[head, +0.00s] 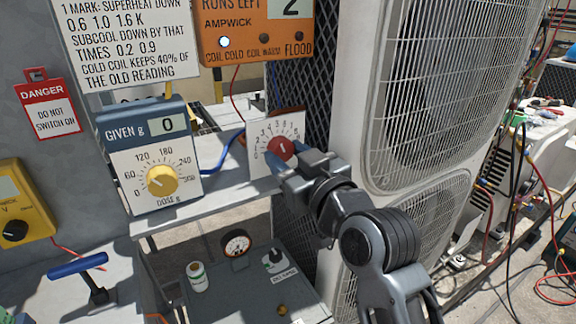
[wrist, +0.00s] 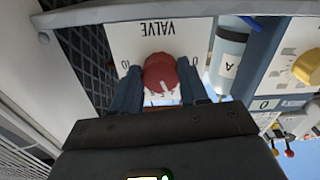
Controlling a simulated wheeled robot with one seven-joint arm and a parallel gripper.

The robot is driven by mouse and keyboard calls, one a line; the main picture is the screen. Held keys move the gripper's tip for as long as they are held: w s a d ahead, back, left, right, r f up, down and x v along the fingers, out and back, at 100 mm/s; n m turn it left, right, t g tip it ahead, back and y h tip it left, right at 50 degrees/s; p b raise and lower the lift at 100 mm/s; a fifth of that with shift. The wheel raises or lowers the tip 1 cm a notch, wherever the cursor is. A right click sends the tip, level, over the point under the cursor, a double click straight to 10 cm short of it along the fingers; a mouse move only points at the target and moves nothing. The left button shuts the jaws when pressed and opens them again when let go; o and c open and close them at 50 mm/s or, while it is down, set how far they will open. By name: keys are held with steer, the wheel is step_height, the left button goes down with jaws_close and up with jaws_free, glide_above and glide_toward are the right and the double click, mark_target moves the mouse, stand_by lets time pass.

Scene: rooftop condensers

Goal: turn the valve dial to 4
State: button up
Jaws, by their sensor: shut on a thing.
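A dosing box (head: 115,135) with a yellow knob (head: 162,180) reads GIVEN g 0, left of the valve. A large white condenser (head: 352,120) stands close on the right. An orange panel (head: 245,38) hangs above. A grey box (head: 215,270) with a gauge lies below.

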steer(key=o, duration=1.1)
steer(key=shift+c, duration=0.2)
steer(key=v, duration=0.7)
steer(key=shift+s+d+b, duration=0.2)
steer(key=shift+s+b, duration=0.15)
steer(key=shift+f, duration=0.1)
